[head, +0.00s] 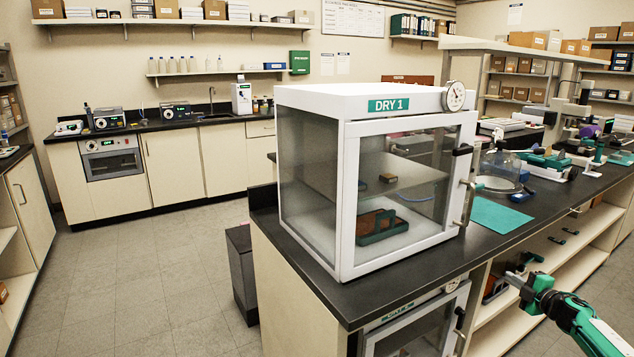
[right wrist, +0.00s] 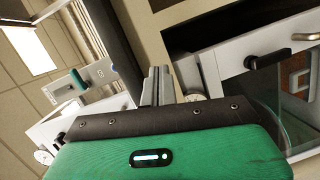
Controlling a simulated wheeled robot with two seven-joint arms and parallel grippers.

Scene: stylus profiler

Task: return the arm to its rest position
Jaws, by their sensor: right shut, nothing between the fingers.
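My right arm comes into the head view at the lower right, green and white. Its gripper (head: 514,278) is in front of the bench's open shelves, clear of the bench front as far as I can tell. In the right wrist view the two grey fingers (right wrist: 157,86) are together and hold nothing. My left arm and gripper are not in view.
A white dry cabinet (head: 345,210) marked DRY 1 stands on the dark bench, its glass door closed. A lower cabinet (head: 420,325) sits under the bench end. A teal mat (head: 499,215) and a glass dome (head: 500,165) lie farther right. The floor (head: 150,290) at left is clear.

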